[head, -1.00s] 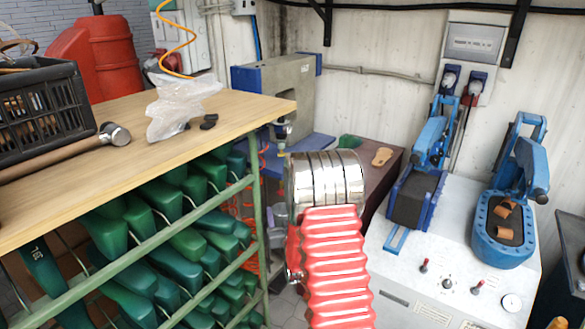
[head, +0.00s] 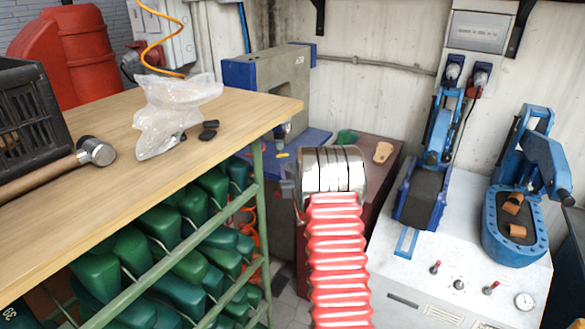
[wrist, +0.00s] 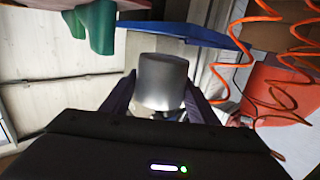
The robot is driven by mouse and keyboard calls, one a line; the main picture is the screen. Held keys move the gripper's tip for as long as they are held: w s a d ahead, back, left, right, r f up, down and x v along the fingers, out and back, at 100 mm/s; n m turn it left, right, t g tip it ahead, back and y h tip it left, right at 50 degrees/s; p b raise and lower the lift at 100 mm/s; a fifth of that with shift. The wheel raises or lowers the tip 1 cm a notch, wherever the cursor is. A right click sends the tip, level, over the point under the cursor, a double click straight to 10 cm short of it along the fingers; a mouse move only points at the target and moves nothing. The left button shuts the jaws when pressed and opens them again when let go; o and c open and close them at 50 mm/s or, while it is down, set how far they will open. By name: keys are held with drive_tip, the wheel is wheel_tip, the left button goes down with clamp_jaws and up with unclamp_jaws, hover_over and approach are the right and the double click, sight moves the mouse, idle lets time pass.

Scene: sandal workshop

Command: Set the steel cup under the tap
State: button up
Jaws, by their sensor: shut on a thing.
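The steel cup (wrist: 163,82) shows in the wrist view as a plain grey metal cylinder. It sits between the two dark fingers of my gripper (wrist: 160,95), which is shut on it. In the head view my red ribbed arm and its shiny metal joint cover most of the gripper, and I cannot make out the cup there. I cannot make out a tap in either view.
A wooden bench (head: 70,225) over racks of green lasts (head: 170,235) stands at left. A grey and blue press (head: 265,85) and a brown table (head: 378,180) lie ahead. A white machine (head: 455,260) stands at right. Orange coiled hose (wrist: 225,75) hangs near the cup.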

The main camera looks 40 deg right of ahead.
sight(286, 168)
drive_tip(key=shift+w, duration=0.1)
drive_tip(key=shift+d+r, duration=0.1)
drive_tip(key=shift+d, duration=0.05)
drive_tip(key=shift+d, duration=0.1)
drive_tip(key=shift+w+d+f, duration=0.15)
drive_tip(key=shift+w+f, duration=0.45)
drive_tip(key=shift+w, duration=0.3)
drive_tip(key=shift+w+d+f, duration=0.15)
drive_tip(key=shift+w+f, duration=0.4)
drive_tip(key=shift+w, duration=1.3)
drive_tip(key=c, duration=0.6)
drive_tip(key=shift+o, duration=0.2)
drive_tip(key=shift+w+f, duration=0.15)
drive_tip(key=shift+w, duration=0.4)
drive_tip(key=shift+w+d+f, duration=0.15)
drive_tip(key=shift+w+d, duration=0.1)
drive_tip(key=shift+w, duration=0.7)
drive_tip(key=shift+w+d+f, duration=0.1)
drive_tip(key=shift+w+d, duration=0.15)
drive_tip(key=shift+w, duration=0.7)
drive_tip(key=shift+c, duration=0.2)
drive_tip(key=shift+w+d, duration=0.15)
drive_tip(key=shift+w, duration=0.55)
drive_tip(key=shift+w+d+r, duration=0.1)
drive_tip(key=shift+w+r, duration=0.1)
drive_tip(key=shift+w, duration=0.15)
